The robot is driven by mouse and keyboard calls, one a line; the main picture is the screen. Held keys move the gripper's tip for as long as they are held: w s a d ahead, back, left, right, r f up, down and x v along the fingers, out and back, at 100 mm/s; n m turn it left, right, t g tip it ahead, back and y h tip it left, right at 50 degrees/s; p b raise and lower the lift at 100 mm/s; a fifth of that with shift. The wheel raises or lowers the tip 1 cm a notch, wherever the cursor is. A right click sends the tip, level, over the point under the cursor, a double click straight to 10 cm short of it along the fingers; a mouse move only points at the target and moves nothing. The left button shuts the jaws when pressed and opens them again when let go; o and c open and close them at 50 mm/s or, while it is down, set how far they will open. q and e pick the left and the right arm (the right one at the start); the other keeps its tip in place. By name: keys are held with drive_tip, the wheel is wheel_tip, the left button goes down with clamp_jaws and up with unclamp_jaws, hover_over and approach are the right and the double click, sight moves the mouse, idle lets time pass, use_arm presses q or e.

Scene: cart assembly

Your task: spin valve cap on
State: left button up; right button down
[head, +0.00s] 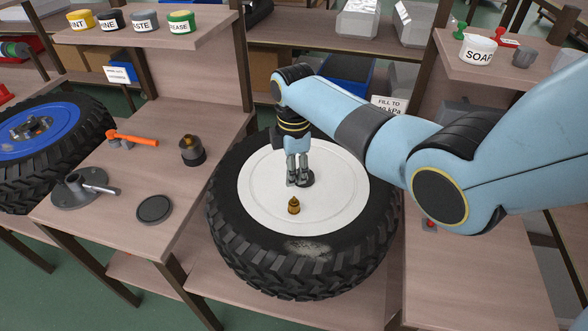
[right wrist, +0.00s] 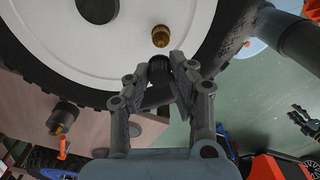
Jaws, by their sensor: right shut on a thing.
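My right gripper (head: 292,183) points down over the white hub disc (head: 262,196) of the wheel with the black tyre (head: 240,250). It is shut on a black valve cap (right wrist: 160,70), which shows between the fingertips (right wrist: 160,82) in the right wrist view. In the head view the fingers make the cap hard to pick out. The brass valve stem (head: 294,205) stands bare on the hub, a little nearer the front than the fingertips. It also shows in the right wrist view (right wrist: 161,36), apart from the cap.
The left bench holds an orange hammer (head: 135,139), a dark disc (head: 154,209), a metal stand (head: 78,190) and a dark pot with a brass top (head: 192,149). A blue-rimmed wheel (head: 60,125) lies further left.

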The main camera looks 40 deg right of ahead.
drive_tip(key=shift+f, duration=0.4)
wheel_tip(320, 180, down, 2)
drive_tip(key=shift+f+b, duration=0.15)
drive_tip(key=shift+b, duration=0.85)
drive_tip(key=shift+f+b, duration=0.45)
drive_tip(key=shift+f, duration=0.2)
drive_tip(key=shift+r, duration=0.15)
use_arm(q)
drive_tip(key=shift+w+d+f+p, duration=0.2)
drive_tip(key=shift+w+f, duration=0.1)
drive_tip(key=shift+f, duration=0.3)
drive_tip(key=shift+w+d+f+p, duration=0.2)
drive_tip(key=shift+w+f, duration=0.1)
drive_tip(key=shift+f, duration=0.25)
use_arm(e)
drive_tip(key=shift+s, duration=0.1)
use_arm(q)
drive_tip(key=shift+r, duration=0.2)
drive_tip(key=shift+f, duration=0.15)
